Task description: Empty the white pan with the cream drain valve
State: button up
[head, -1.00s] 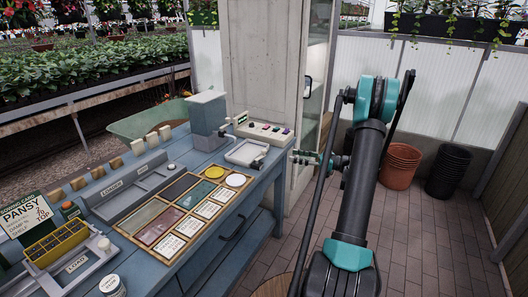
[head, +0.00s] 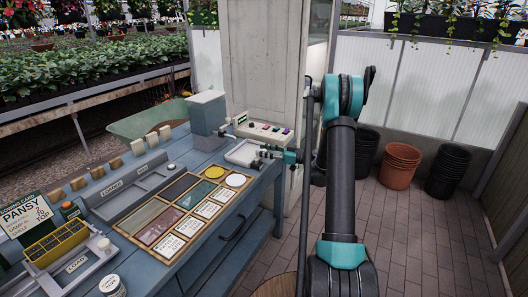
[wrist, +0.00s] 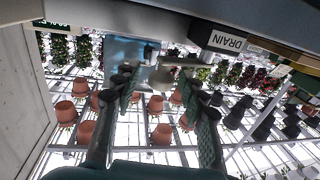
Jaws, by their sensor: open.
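The white pan (head: 240,157) sits on the right end of the blue bench, in front of the grey box unit. In the wrist view, the pale cream drain valve (wrist: 163,74) shows between and just beyond my fingertips. A block marked DRAIN (wrist: 227,41) is above it to the right. My gripper (head: 266,153) is open at the pan's right end, its dark fingers pointing left toward the valve. In the wrist view, my gripper (wrist: 160,82) has a finger on each side of the valve; contact cannot be told. The pan's contents are not clear.
A concrete pillar (head: 262,60) rises behind. Orange and black pots stand on the floor at right.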

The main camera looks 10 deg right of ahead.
jog(key=shift+c, duration=0.4)
grip_shut()
jog(key=shift+w+a+n+g+y, duration=0.3)
jog(key=shift+n+g, duration=0.4)
jog(key=shift+g, duration=0.3)
jog(key=shift+w+a+n+g+y, duration=0.15)
jog(key=shift+n+g+y, duration=0.25)
jog(key=shift+n+g, duration=0.45)
jog(key=shift+o, duration=0.4)
grip_release()
jog(key=v, duration=1.2)
